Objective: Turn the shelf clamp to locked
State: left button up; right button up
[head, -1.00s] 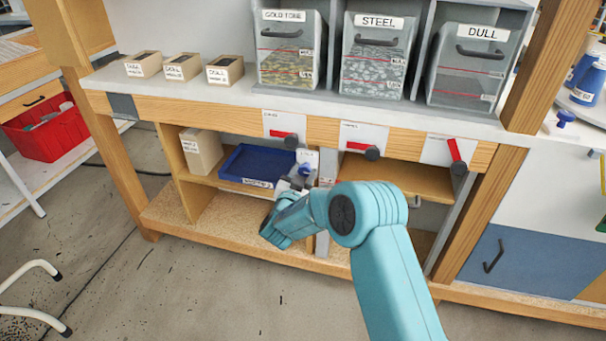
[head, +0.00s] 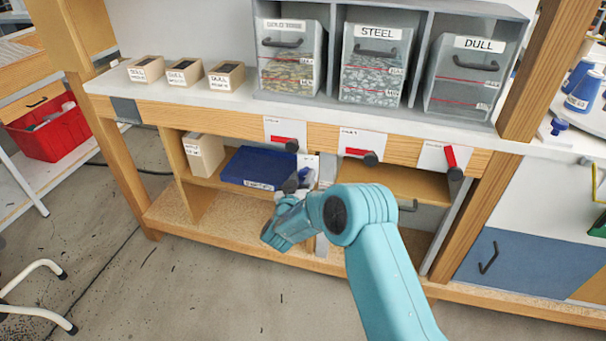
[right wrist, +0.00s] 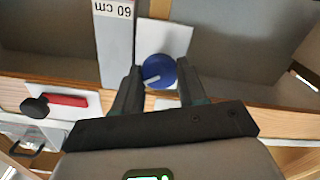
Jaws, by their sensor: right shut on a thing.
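The pointer lies nearly level in that view, slanting slightly. My right gripper (right wrist: 157,82) has one dark finger on each side of the knob and is shut on it. In the head view my right gripper (head: 296,183) is at the upright between the shelf bays, and it mostly hides the knob. Any lettering on the clamp's card is too small or hidden to read. My left gripper is not in view.
A blue tray (head: 258,168) and a beige box (head: 203,155) stand on the shelf left of the gripper. Red-handled levers (head: 357,153) sit on the bench edge above. Labelled bins (head: 375,60) stand on the bench top. The right shelf bay (head: 390,183) looks empty.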

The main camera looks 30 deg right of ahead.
jog(key=n+p, duration=0.2)
jog(key=n, duration=0.3)
jog(key=shift+n, duration=0.3)
jog(key=n+p, duration=0.2)
jog(key=n, duration=0.3)
jog(key=shift+f, duration=0.2)
jog(key=shift+n, duration=0.3)
jog(key=o, duration=1.1)
jog(key=shift+c, duration=0.2)
jog(key=shift+r, duration=0.1)
jog(key=p+v, duration=0.2)
jog(key=v, duration=1.4)
jog(key=shift+a, duration=0.2)
